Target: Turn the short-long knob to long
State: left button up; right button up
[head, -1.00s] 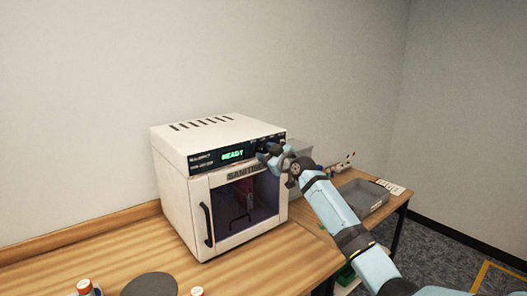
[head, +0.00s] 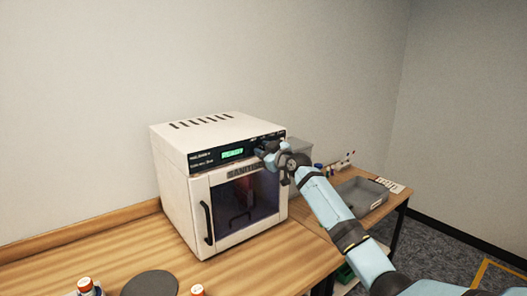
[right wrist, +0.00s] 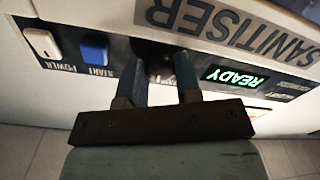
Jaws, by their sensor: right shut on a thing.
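The white sanitiser box (head: 172,165) stands on the wooden table, its door shut and its green display (head: 232,153) lit. In the right wrist view the display (right wrist: 235,76) reads READY, upside down. My right gripper (head: 262,150) is at the right part of the dark control panel. In the right wrist view my right gripper (right wrist: 160,72) is shut on a dark knob (right wrist: 158,66), one finger on each side. The knob is mostly in shadow, and its pointer and short-long labels cannot be read. My left gripper is not in view.
A white power switch (right wrist: 41,45) and a blue start button (right wrist: 95,48) sit on the panel beside the knob. A grey tray (head: 362,194) lies to the right. A dark round disc (head: 150,284) and orange-capped bottles (head: 85,285) are in front.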

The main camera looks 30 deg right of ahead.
jog(key=shift+m+p, duration=0.3)
jog(key=shift+m, duration=2.4)
jog(key=o, duration=0.6)
jog(key=s, duration=0.4)
jog(key=s+d+b, duration=0.1)
jog(key=s, duration=0.8)
jog(key=shift+s+d+f+b, duration=0.1)
jog(key=shift+s+d+b, duration=0.1)
jog(key=shift+s+b, duration=0.15)
